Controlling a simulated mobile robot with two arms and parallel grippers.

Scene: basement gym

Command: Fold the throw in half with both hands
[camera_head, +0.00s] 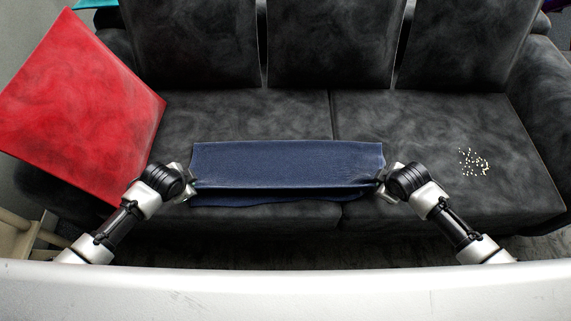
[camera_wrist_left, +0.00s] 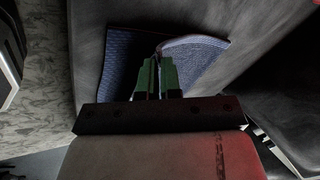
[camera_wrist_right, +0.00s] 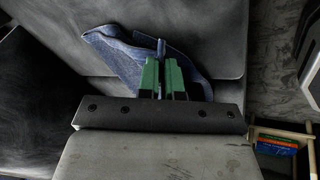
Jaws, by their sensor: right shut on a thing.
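The dark blue throw (camera_head: 285,163) lies across the front of the sofa seat, spanning the gap between the two cushions. A fold or raised edge runs along its front, and a narrow strip shows below it. My left gripper (camera_head: 188,186) is at the throw's left front end; in the left wrist view its green fingers (camera_wrist_left: 159,76) are close together on the cloth (camera_wrist_left: 122,62). My right gripper (camera_head: 382,182) is at the right front end; in the right wrist view its fingers (camera_wrist_right: 164,77) are shut on the cloth's edge (camera_wrist_right: 118,58).
The dark grey sofa has two seat cushions (camera_head: 430,150) and back cushions (camera_head: 335,45). A large red cushion (camera_head: 85,105) leans at the left. Small pale crumbs (camera_head: 473,162) lie on the right seat. A wooden rack with coloured items (camera_wrist_right: 277,143) stands at the side.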

